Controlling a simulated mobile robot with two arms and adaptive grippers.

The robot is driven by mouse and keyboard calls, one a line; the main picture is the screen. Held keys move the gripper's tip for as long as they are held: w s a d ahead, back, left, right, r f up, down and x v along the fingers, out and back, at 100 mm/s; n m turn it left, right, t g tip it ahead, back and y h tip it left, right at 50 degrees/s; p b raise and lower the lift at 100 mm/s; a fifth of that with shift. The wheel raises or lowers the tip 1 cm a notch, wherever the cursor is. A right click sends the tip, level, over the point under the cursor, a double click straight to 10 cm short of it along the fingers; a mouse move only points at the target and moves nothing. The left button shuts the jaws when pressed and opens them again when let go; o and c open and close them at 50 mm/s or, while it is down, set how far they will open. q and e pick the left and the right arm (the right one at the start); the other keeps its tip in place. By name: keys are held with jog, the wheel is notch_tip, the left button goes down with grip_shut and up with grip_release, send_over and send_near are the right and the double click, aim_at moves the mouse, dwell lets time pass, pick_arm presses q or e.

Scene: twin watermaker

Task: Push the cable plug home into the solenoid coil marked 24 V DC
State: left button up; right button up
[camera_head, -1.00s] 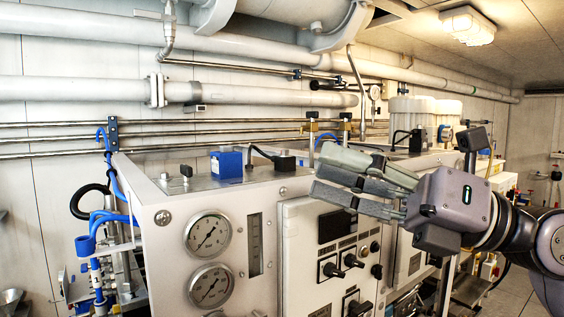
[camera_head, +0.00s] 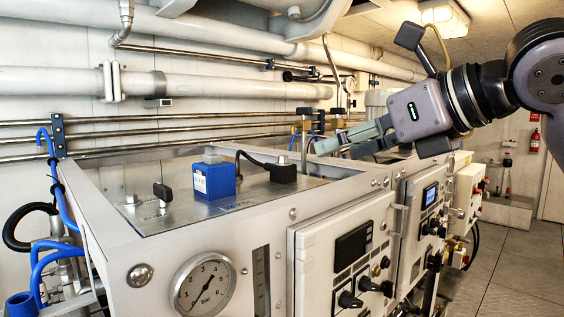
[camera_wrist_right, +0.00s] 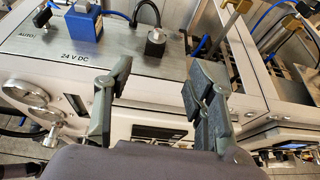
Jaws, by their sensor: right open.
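The blue solenoid coil (camera_head: 214,182) stands upright on the metal plate on top of the cabinet; it also shows at the top left of the right wrist view (camera_wrist_right: 85,27). The black cable plug (camera_head: 283,172) sits on the plate to the coil's right, its black cable arching toward the back of the coil. The plug also shows in the right wrist view (camera_wrist_right: 155,44). A "24 V DC" marking (camera_wrist_right: 77,55) is on the plate edge near the coil. My right gripper (camera_wrist_right: 157,85) is open and empty, its fingertips apart from the plug. My left gripper is not visible.
A black knob (camera_head: 162,191) stands on the plate left of the coil. The raised cabinet frame (camera_head: 330,187) borders the plate. A pressure gauge (camera_head: 202,286) and control panels (camera_head: 345,260) face the front. Pipes run along the back wall.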

aim_at(287, 162)
jog(key=x, duration=0.2)
jog(key=p+x, duration=0.1)
jog(key=x, duration=0.2)
jog(key=shift+a+r, duration=0.15)
jog(key=shift+r, duration=0.1)
jog(key=p+x, duration=0.1)
jog(key=x, duration=0.1)
jog(key=shift+w+a+f, duration=0.2)
jog(key=shift+a+f, duration=0.05)
jog(key=p+x, duration=0.3)
jog(key=x, duration=0.1)
jog(key=shift+w+a, duration=0.15)
jog(key=shift+a, duration=0.2)
jog(key=shift+w+a+f, duration=0.1)
jog(key=shift+a, duration=0.05)
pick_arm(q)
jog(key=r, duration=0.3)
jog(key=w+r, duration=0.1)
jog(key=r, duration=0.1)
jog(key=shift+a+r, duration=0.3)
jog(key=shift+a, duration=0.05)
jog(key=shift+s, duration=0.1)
pick_arm(e)
jog(key=shift+c, duration=0.4)
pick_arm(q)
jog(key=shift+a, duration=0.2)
pick_arm(e)
grip_shut()
